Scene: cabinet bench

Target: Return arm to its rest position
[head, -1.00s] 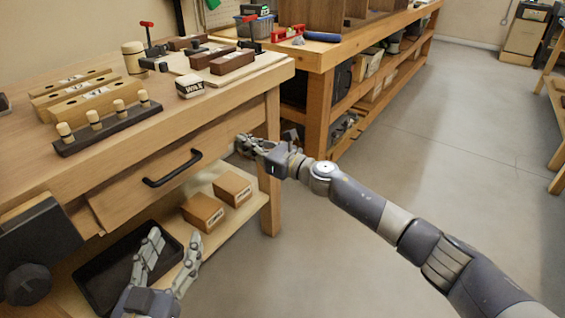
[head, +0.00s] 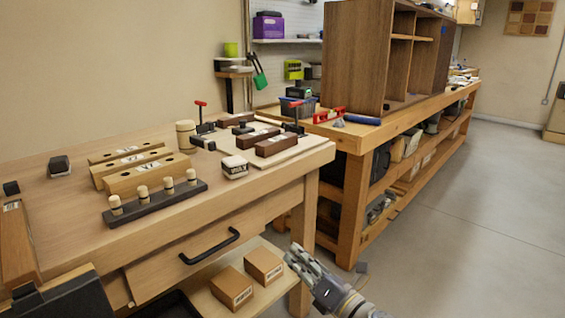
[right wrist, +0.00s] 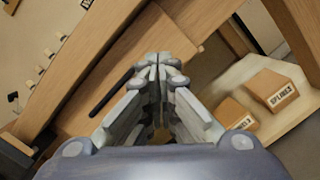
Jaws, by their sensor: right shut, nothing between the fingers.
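My right gripper (head: 292,254) is at the lower middle of the head view, in front of the bench's right leg. It is shut and empty, apart from the drawer handle. In the right wrist view its fingers (right wrist: 156,70) come together in the middle of the picture, with the handle (right wrist: 110,92) and drawer front beyond them to the left. My left gripper is outside the head view. The wooden drawer (head: 255,222) has a black bar handle (head: 209,246) under the bench top.
The bench top (head: 70,220) carries a pegged block (head: 155,204), wooden blocks, a mallet and a wax tin (head: 234,167). Two cardboard boxes (head: 231,288) (head: 264,265) lie on the shelf below. A second bench (head: 352,145) stands behind. The floor (head: 470,240) at right is clear.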

